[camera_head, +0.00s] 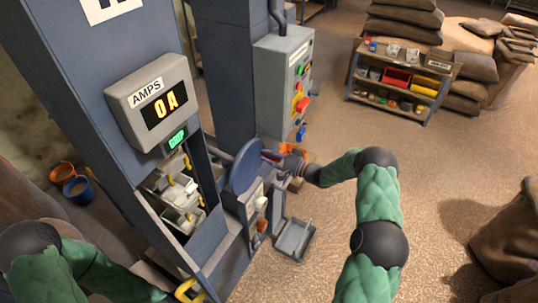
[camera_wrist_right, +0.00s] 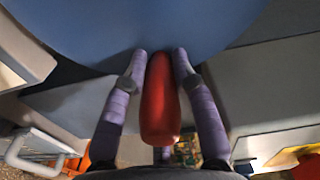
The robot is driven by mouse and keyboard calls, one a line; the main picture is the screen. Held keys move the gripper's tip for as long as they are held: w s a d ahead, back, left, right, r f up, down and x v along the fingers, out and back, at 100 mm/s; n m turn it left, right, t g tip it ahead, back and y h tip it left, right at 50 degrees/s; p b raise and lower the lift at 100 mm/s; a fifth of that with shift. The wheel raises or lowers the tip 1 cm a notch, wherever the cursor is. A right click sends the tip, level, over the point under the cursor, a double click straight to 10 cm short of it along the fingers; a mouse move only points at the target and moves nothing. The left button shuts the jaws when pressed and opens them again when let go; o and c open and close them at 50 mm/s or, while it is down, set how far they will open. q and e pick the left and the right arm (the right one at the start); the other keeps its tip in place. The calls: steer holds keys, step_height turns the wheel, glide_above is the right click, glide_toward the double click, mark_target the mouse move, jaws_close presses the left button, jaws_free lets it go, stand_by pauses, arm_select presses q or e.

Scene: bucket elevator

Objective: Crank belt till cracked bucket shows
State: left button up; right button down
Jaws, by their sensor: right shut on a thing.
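The bucket elevator is a blue-grey casing (camera_head: 85,110) with an opening in its front. Several pale buckets (camera_head: 180,213) with yellow parts show in the opening; I cannot make out a crack. A blue crank wheel (camera_head: 244,168) stands at the right of the opening. My right gripper (camera_head: 272,158) is at the wheel's face. The blue wheel (camera_wrist_right: 130,25) fills the top of that view.
An AMPS display (camera_head: 164,104) reads 0A. A grey control cabinet (camera_head: 285,80) with coloured controls stands behind the wheel. A grey tray (camera_head: 294,238) sits right of the wheel's base. A shelf of bins (camera_head: 398,90) and sacks stand at back right. The floor between is clear.

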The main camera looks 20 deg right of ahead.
steer(key=shift+s+a+f, duration=0.2)
steer(key=shift+a+f, duration=0.05)
steer(key=shift+f, duration=0.05)
steer(key=c, duration=1.1)
jaws_free()
steer(key=shift+o, duration=0.5)
steer(key=shift+w+d+r, duration=0.1)
steer(key=shift+r, duration=0.05)
steer(key=shift+s+d+r, duration=0.1)
steer(key=shift+s+d, duration=0.3)
steer(key=v, duration=1.1)
